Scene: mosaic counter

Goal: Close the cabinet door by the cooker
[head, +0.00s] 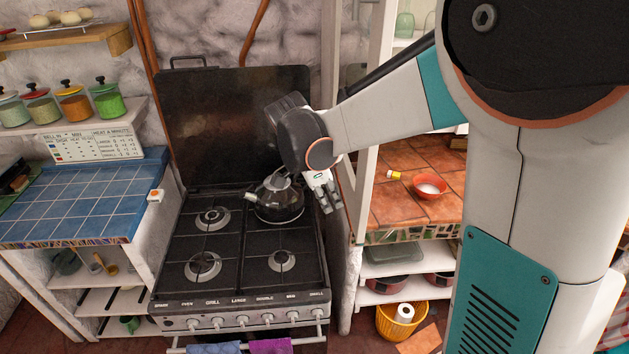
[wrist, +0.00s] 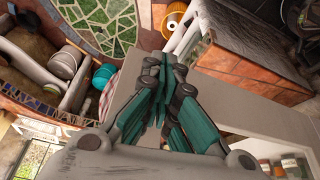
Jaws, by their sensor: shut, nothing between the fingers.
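The cabinet right of the cooker has a tall white-framed door (head: 376,110) at its left side. The door appears to stand open, seen at a steep angle; my arm crosses in front of it and hides part of it. My gripper (head: 326,197) is shut and empty, pointing down beside the door frame's left side, near the kettle. I cannot tell whether it touches the frame. In the wrist view my gripper (wrist: 160,65) shows its teal fingers together, over a pale flat panel (wrist: 240,112). The cooker (head: 240,260) stands left of the door.
A dark kettle (head: 277,199) sits on the cooker's back right burner, close to my gripper. A red bowl (head: 430,186) is on the tiled counter to the right. A yellow basket (head: 402,322) stands below. A blue-tiled counter (head: 80,205) is at the left.

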